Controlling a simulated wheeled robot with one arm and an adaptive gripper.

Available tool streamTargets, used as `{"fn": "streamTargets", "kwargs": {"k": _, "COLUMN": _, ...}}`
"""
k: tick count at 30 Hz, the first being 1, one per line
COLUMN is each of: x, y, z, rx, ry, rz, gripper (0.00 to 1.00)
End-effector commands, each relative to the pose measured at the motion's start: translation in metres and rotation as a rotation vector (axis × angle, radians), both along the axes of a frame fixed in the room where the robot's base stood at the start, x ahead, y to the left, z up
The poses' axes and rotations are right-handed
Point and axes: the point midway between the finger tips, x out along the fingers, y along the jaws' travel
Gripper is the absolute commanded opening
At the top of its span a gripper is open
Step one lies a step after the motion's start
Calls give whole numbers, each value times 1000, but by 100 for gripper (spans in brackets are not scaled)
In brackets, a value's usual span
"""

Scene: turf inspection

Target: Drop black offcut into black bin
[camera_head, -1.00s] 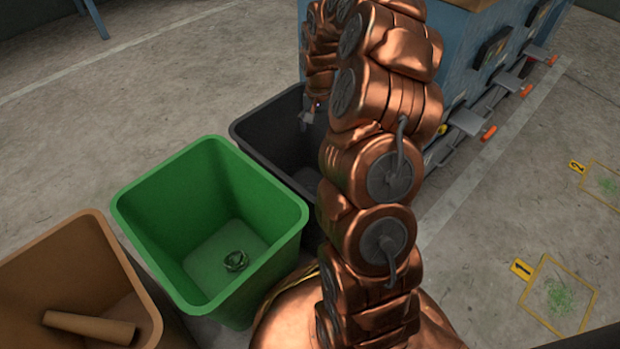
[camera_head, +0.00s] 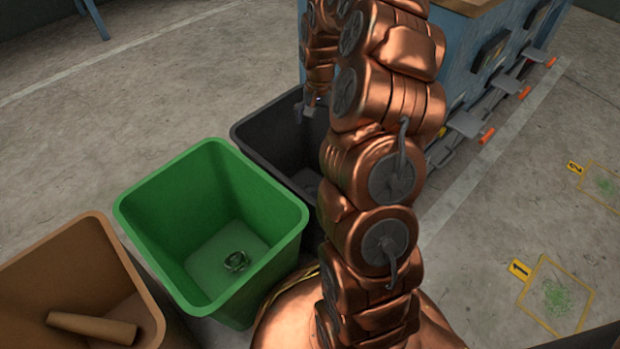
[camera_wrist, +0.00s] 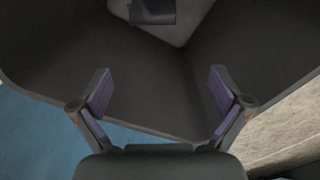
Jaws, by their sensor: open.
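The black bin (camera_head: 262,128) stands beside the green bin, partly hidden behind my arm. My gripper (camera_wrist: 160,82) is open and empty, its two purple-padded fingers spread wide over the inside of the black bin. In the head view my gripper (camera_head: 308,108) shows small above the bin's opening. A dark piece, apparently the black offcut (camera_wrist: 152,12), shows at the top edge of the wrist view, apart from the fingers, against the lighter bin floor.
The green bin (camera_head: 150,210) holds a dark coil (camera_head: 237,261). The brown bin (camera_head: 20,268) at the lower left holds a tan tube (camera_head: 90,326). A blue bench (camera_head: 470,60) with orange-tipped levers stands behind the black bin. Yellow marked squares (camera_head: 558,297) lie on the floor at right.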

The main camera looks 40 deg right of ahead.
Motion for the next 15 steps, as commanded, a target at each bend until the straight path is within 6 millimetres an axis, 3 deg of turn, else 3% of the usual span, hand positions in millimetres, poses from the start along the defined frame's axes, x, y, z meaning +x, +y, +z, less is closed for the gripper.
{"fn": "streamTargets", "kwargs": {"k": 7, "x": 0, "y": 0, "z": 22, "rx": -1, "ry": 0, "rz": 1, "gripper": 100}}
{"fn": "streamTargets", "kwargs": {"k": 15, "x": 0, "y": 0, "z": 26, "rx": -1, "ry": -1, "rz": 1, "gripper": 100}}
